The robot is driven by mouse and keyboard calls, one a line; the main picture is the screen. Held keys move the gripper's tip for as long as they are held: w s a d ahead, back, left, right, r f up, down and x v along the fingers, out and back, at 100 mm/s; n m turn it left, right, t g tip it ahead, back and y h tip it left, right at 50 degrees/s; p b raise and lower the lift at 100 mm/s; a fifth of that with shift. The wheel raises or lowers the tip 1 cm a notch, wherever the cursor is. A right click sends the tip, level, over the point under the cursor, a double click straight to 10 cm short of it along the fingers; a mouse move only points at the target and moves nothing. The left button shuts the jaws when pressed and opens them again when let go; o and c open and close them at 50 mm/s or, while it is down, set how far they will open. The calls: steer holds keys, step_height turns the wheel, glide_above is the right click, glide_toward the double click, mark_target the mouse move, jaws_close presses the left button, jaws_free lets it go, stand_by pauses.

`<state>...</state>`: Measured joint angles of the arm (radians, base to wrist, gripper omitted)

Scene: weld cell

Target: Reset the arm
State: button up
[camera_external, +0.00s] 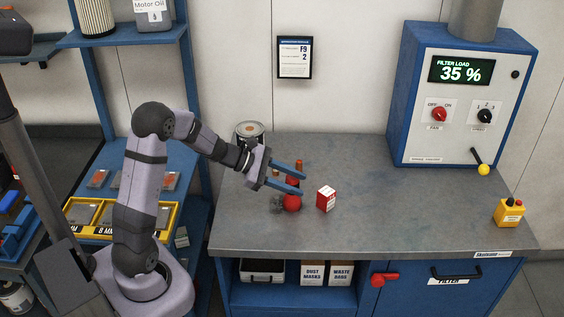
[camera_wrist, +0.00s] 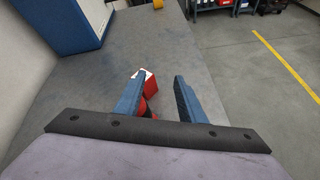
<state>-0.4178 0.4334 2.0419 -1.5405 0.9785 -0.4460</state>
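My gripper (camera_external: 299,176) is above the left part of the grey workbench (camera_external: 385,215). Its two blue fingers are spread apart. It also shows in the wrist view (camera_wrist: 160,85), with nothing seen held between the fingers. A red round object (camera_external: 292,203) is just below the fingers in the external view; I cannot tell its full shape. A red and white box (camera_external: 326,198) stands on the bench just right of the fingers. In the wrist view the box (camera_wrist: 149,79) is partly hidden behind the left finger.
A blue filter cabinet (camera_external: 408,128) reading 35 % stands at the bench's back right. A yellow button box (camera_external: 509,212) is near the right edge. A can (camera_external: 249,132) stands at the back left. The bench's middle is clear. Blue shelving (camera_external: 88,95) stands left.

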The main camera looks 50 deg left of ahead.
steer(key=s+d+f+m+g+y, duration=0.1)
steer(key=s+d+f+m+g, duration=0.1)
steer(key=s+d+m+g, duration=0.3)
steer(key=s+d+f+m, duration=0.1)
steer(key=s+m, duration=0.2)
steer(key=s, duration=0.4)
steer(key=s+d+f+m+g+y, duration=0.1)
steer(key=s+d+f+m+g, duration=0.15)
steer(key=s, duration=0.35)
steer(key=s+a+f+m+g+y+b, duration=0.1)
steer(key=s+a+f+m+y+b, duration=0.2)
steer(key=s+a+f+m+y, duration=0.3)
steer(key=shift+s+a+m+y, duration=0.5)
steer(key=shift+s+a+m, duration=1.3)
steer(key=shift+m, duration=1.65)
steer(key=shift+s+d+g, duration=0.1)
steer(key=shift+d+g, duration=0.05)
steer(key=shift+g, duration=0.1)
